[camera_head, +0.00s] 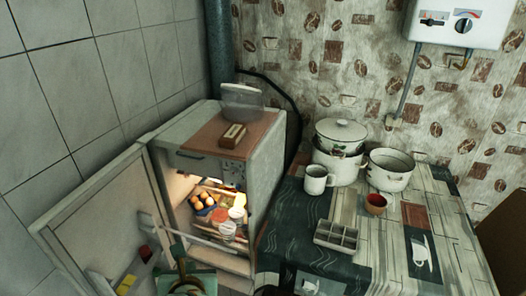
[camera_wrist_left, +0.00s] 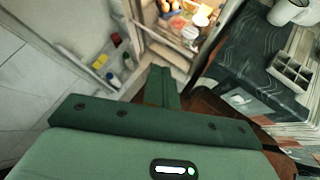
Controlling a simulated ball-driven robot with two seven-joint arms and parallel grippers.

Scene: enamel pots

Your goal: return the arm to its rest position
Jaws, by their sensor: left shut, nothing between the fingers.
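My left gripper (camera_head: 180,265) shows at the bottom of the head view, in front of the open fridge (camera_head: 272,160). It also shows in the left wrist view (camera_wrist_left: 161,86), with its green fingers together and nothing between them. The gripper is apart from the fridge shelves and the table. My right gripper is not in view.
The fridge door (camera_head: 95,215) stands open to the left. Eggs (camera_head: 203,200) and jars are inside. The table (camera_head: 340,262) at right holds enamel pots (camera_head: 390,172), a white mug (camera_head: 317,180), a red cup (camera_head: 376,203) and a divided tray (camera_head: 337,238).

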